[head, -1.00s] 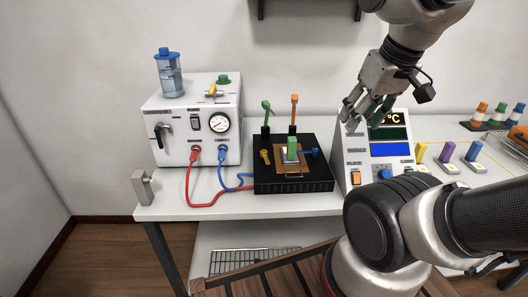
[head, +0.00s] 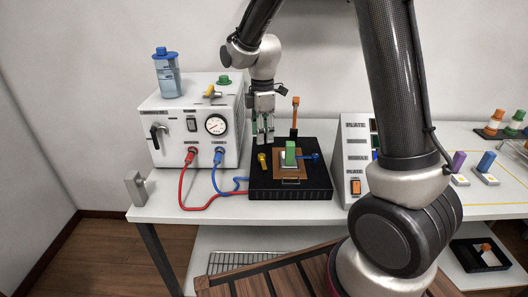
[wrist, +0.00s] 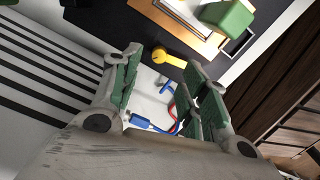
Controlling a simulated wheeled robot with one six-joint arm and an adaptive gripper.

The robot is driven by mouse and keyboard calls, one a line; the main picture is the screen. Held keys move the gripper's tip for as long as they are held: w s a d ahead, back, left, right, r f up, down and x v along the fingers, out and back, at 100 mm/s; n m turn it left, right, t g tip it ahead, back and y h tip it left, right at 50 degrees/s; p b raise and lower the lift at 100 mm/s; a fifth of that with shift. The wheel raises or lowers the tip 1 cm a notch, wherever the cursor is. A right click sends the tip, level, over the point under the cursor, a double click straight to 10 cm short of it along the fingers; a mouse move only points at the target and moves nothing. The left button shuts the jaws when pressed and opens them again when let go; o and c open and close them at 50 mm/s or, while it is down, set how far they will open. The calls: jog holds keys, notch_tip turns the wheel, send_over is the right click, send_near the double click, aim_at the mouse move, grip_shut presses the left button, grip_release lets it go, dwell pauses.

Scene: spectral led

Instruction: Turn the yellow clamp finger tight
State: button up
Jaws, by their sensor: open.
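The yellow clamp (head: 262,160) is a small knob with a short arm, on the left side of the black fixture box (head: 290,192). In the wrist view the yellow clamp (wrist: 169,57) lies just beyond my fingertips, between their lines. My gripper (head: 263,136) is open and points down above the clamp, apart from it. In the wrist view the gripper (wrist: 165,75) shows its green-padded fingers spread with nothing between them. A green block (head: 290,152) stands on the brown plate in the middle of the fixture. A blue clamp (head: 311,157) sits on the right side.
An orange-handled post (head: 295,115) rises behind the fixture, close to my gripper. A white pump unit (head: 195,125) stands at the left, with red (head: 183,190) and blue hoses (head: 222,190) running toward the fixture. A sloped control panel (head: 356,160) stands at the right.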

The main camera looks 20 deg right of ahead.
aim_at(262, 155)
notch_tip(262, 155, down, 8)
jog(key=shift+a+r, duration=0.1)
dwell(0.4)
grip_shut()
